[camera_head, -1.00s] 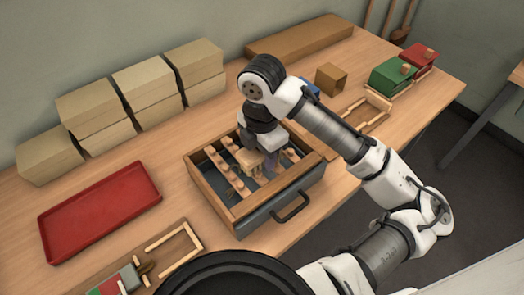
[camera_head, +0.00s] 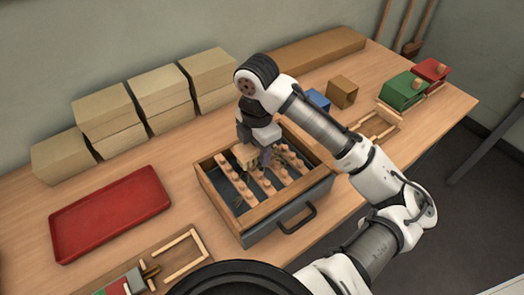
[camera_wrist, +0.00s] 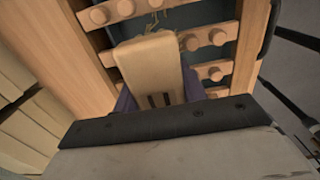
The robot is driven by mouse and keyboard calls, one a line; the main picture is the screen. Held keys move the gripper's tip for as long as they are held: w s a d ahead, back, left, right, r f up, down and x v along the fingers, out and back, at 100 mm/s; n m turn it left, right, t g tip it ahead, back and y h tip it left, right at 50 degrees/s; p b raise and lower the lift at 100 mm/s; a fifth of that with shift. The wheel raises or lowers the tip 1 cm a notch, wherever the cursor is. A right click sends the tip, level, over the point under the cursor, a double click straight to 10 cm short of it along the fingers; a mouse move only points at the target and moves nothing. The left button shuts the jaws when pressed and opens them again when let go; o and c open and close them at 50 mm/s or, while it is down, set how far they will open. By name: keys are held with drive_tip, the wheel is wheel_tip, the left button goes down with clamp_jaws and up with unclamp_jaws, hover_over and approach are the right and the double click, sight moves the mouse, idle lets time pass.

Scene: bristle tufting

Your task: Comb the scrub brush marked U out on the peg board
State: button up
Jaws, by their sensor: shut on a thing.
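A pale wooden scrub brush (camera_wrist: 148,58) is held in my gripper (camera_head: 257,154). In the wrist view its block shows two dark strokes near my jaws; the full letter cannot be read. The brush also shows in the head view (camera_head: 244,153), over the back-left part of the peg board. The peg board (camera_wrist: 222,70) has slanting wooden bars with round pegs, inside an open wooden box with a dark front and handle. Fibre strands show by the pegs at the brush's far end in the wrist view. The brush's underside is hidden.
A red tray (camera_head: 110,212) lies left of the box (camera_head: 209,192). Pale stacked blocks (camera_head: 160,95) stand behind. A brown cube (camera_head: 342,92), a blue block (camera_head: 318,100), and green (camera_head: 402,90) and red (camera_head: 431,70) blocks are at right. Wooden frames lie front left and right.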

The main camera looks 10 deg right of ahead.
drive_tip(key=shift+s+d+p, duration=0.25)
drive_tip(key=shift+s+p, duration=0.15)
drive_tip(key=shift+s, duration=0.2)
drive_tip(key=shift+s+d+f, duration=0.1)
drive_tip(key=shift+s+d, duration=0.15)
drive_tip(key=shift+s, duration=0.4)
drive_tip(key=shift+s+d, duration=0.25)
drive_tip(key=shift+s, duration=0.35)
drive_tip(key=shift+s+d+f, duration=0.1)
drive_tip(key=shift+s+d, duration=0.15)
drive_tip(key=shift+s, duration=0.4)
drive_tip(key=shift+w+a+p, duration=0.5)
drive_tip(key=shift+w+a, duration=1.05)
drive_tip(key=shift+w, duration=2.2)
drive_tip(key=shift+s+d+r, duration=0.1)
drive_tip(key=shift+s+d, duration=0.2)
drive_tip(key=shift+s, duration=0.35)
drive_tip(key=shift+s+d+f, duration=0.1)
drive_tip(key=shift+s+d, duration=0.15)
drive_tip(key=shift+s, duration=0.45)
drive_tip(key=shift+s+d+r, duration=0.1)
drive_tip(key=shift+s+d, duration=0.2)
drive_tip(key=shift+s, duration=0.35)
